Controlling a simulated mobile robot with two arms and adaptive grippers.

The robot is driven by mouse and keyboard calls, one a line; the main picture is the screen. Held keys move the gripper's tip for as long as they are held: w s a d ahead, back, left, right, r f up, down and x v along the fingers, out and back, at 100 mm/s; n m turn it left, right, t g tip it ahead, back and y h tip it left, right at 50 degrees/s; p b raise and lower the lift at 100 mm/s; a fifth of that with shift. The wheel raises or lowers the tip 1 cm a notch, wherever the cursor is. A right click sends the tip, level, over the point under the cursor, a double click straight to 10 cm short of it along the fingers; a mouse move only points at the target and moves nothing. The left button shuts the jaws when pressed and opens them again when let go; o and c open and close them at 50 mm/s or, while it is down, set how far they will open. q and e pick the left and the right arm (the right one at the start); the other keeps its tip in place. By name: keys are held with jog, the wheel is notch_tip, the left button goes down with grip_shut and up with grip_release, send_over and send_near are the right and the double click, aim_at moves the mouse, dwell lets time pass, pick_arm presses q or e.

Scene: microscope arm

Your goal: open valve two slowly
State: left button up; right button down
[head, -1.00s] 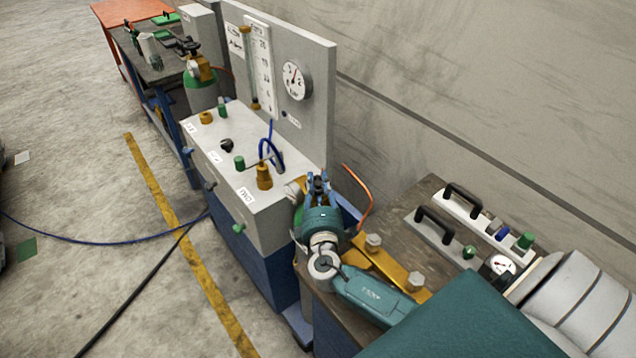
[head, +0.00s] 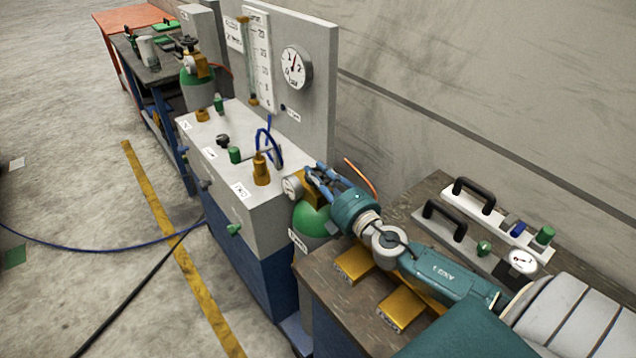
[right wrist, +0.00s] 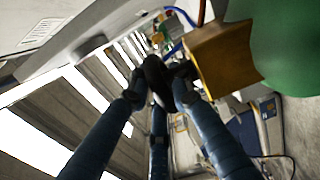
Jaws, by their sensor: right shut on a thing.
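A green gas cylinder (head: 308,222) stands between the grey cabinet and the bench in the head view. A brass valve block and a round gauge (head: 292,187) are at its top. My right gripper (head: 312,173) reaches this valve from the right. In the right wrist view, my right gripper (right wrist: 160,82) is shut on a black knob (right wrist: 155,70) beside the brass block (right wrist: 222,62). The cylinder's green shoulder (right wrist: 290,45) is at upper right there. The fingers hide part of the knob. I cannot read which valve is number two. My left gripper is out of view.
The grey cabinet (head: 250,215) carries several knobs, a blue hose and a back panel with a dial (head: 295,68). A dark bench (head: 330,285) with yellow pieces lies under my right arm. Another green cylinder (head: 197,88) stands farther back. An orange hose (head: 360,177) runs behind my gripper.

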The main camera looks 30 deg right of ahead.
jog(key=shift+f, duration=0.1)
jog(key=c, duration=1.8)
grip_release()
jog(key=shift+s, duration=0.1)
jog(key=s, duration=1.2)
jog(key=shift+a, duration=0.15)
